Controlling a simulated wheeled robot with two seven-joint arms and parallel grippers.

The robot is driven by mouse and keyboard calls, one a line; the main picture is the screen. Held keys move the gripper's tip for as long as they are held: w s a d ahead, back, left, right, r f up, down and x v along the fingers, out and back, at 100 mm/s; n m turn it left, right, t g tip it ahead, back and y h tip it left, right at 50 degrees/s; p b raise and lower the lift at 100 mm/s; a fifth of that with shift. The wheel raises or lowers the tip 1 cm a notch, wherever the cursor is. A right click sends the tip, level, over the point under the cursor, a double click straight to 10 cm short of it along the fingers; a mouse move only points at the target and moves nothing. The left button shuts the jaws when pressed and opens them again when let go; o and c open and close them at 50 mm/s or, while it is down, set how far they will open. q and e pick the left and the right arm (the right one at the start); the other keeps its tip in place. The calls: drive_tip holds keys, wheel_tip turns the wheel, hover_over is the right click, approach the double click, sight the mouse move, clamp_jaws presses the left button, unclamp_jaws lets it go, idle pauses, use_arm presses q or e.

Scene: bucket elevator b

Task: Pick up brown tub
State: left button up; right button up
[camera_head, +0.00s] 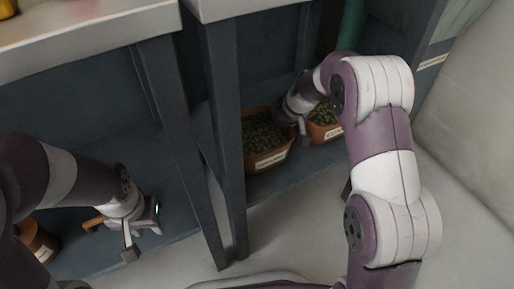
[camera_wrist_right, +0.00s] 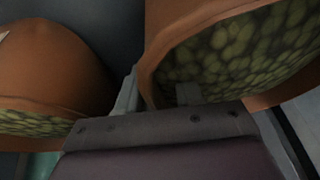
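Two brown tubs filled with green, bean-like contents stand on the low shelf in the head view: a nearer left one (camera_head: 268,161) and a right one (camera_head: 318,137), partly behind my right arm. My right gripper (camera_head: 301,124) is down between them. In the right wrist view, the fingers (camera_wrist_right: 157,96) are apart around the rim of one brown tub (camera_wrist_right: 157,62), one finger outside the wall and one inside over the contents. Another brown tub (camera_wrist_right: 50,55) is on the left there. My left gripper (camera_head: 143,232) is open and empty at the lower left.
Dark table legs (camera_head: 228,130) stand between my two arms. Pale tabletops (camera_head: 90,38) overhang the shelf. A brown container (camera_head: 38,240) is partly hidden behind my left arm, and a small orange object (camera_head: 93,224) is near my left gripper. A pale wall (camera_head: 470,120) bounds the right.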

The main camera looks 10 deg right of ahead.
drive_tip(key=shift+r, duration=0.15)
clamp_jaws()
idle(1.1)
drive_tip(key=shift+r, duration=0.1)
